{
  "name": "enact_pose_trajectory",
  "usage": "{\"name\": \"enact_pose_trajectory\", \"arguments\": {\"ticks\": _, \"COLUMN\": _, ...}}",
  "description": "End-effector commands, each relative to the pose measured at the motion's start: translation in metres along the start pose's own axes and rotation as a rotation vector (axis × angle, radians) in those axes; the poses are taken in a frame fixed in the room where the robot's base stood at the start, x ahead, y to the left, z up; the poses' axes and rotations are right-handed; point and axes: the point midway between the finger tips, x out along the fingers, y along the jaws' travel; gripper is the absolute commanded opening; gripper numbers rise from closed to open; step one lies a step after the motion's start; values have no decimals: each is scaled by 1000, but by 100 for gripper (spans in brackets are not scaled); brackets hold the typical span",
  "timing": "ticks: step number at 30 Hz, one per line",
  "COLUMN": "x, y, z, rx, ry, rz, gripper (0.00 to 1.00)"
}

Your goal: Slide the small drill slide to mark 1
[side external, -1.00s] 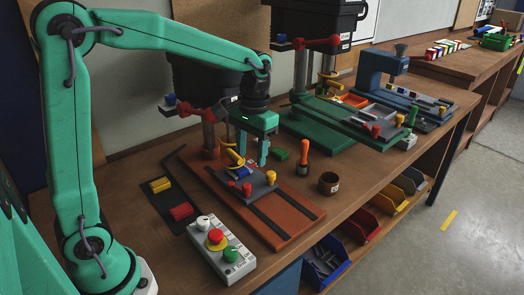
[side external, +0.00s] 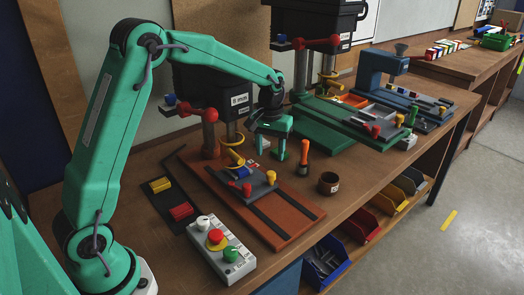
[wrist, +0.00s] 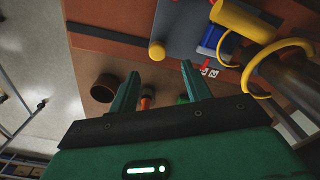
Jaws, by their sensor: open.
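The small drill's grey slide (side external: 259,192) sits on the orange-brown base (side external: 290,195), with a yellow knob (side external: 271,177) at its right end and blue and red parts on it. The slide (wrist: 180,32) and its yellow knob (wrist: 157,50) also show at the top of the wrist view. Small red-and-white mark labels (wrist: 209,70) lie beside the slide there; their numbers are too small to read surely. My gripper (side external: 270,156) is open and empty, behind and right of the slide, apart from it. In the wrist view the open fingers (wrist: 157,84) point toward the knob.
An orange-handled tool (side external: 304,154) stands just right of my gripper, and a dark cup (side external: 328,183) is farther right. The drill's spindle and yellow guard (side external: 237,160) rise close to the slide. A button box (side external: 222,250) stands in front. Another green-based machine (side external: 315,125) is behind.

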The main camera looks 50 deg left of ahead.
Motion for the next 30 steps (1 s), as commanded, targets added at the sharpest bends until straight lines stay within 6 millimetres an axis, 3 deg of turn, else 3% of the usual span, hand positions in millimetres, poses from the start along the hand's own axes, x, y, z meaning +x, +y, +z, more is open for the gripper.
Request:
{"name": "enact_pose_trajectory", "arguments": {"ticks": 18, "x": 65, "y": 2, "z": 2, "rx": 1, "ry": -3, "rz": -1, "gripper": 48}}
{"name": "enact_pose_trajectory", "arguments": {"ticks": 30, "x": 73, "y": 3, "z": 2, "rx": 1, "ry": -1, "rz": 0, "gripper": 48}}
